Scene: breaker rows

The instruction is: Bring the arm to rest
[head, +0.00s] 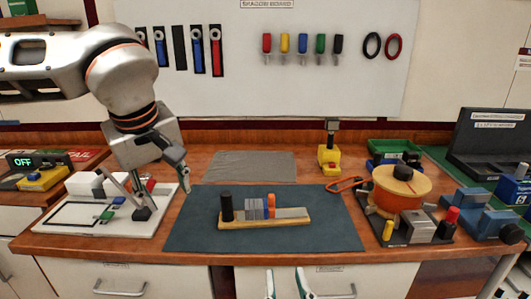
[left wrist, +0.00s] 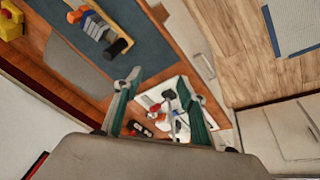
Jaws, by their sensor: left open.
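My left gripper (head: 165,199) hangs over the left part of the bench, above the white board (head: 58,226), with its fingers apart and nothing between them. In the left wrist view its two fingers (left wrist: 158,98) stand wide apart, and the white board with small coloured parts shows below and between them. My right gripper (head: 287,284) shows only as two separated fingertips at the bottom edge of the head view, in front of the bench, with nothing between them.
A wooden base (head: 290,222) with a black cylinder, grey blocks and an orange block lies on a dark mat (head: 195,231). A yellow-based tool (head: 329,158), an orange round device (head: 400,190) and blue clamps (head: 470,205) stand to the right. The mat's front part is clear.

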